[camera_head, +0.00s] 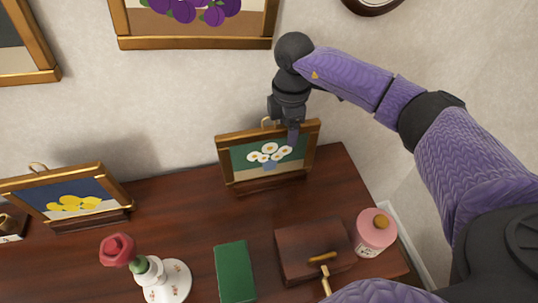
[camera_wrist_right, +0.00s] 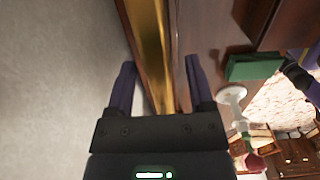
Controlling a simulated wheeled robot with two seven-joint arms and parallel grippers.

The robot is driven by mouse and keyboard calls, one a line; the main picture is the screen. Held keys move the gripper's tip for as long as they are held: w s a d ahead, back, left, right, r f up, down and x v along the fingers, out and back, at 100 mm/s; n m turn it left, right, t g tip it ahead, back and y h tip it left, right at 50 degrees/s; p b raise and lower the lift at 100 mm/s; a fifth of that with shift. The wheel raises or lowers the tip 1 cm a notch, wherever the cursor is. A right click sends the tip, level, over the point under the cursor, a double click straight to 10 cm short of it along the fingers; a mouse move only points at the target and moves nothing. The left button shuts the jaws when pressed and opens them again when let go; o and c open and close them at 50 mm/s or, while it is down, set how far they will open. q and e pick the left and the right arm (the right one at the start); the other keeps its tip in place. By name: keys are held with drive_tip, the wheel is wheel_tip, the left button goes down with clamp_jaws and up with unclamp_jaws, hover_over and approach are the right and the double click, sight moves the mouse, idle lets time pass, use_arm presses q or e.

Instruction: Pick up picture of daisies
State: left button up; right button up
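The picture of daisies (camera_head: 233,160) has a gold frame, a green ground and white flowers. It leans upright on a small dark stand at the back of the dark wooden table. My right gripper (camera_head: 293,138) reaches down over its top edge, right of the middle. In the right wrist view, the two fingers of my right gripper (camera_wrist_right: 160,82) are apart, one on each side of the gold frame (camera_wrist_right: 151,45). Gaps show between fingers and frame, so the grip looks open. My left gripper cannot be made out in either view.
A picture of lemons (camera_head: 72,203) stands at the left, behind a rose in a white vase (camera_head: 156,277). A green book (camera_head: 235,271), a brown box (camera_head: 310,247) and a pink jar (camera_head: 374,232) lie nearer the front. The wall with a plum picture (camera_head: 196,42) is close behind.

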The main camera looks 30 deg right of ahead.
clamp_jaws()
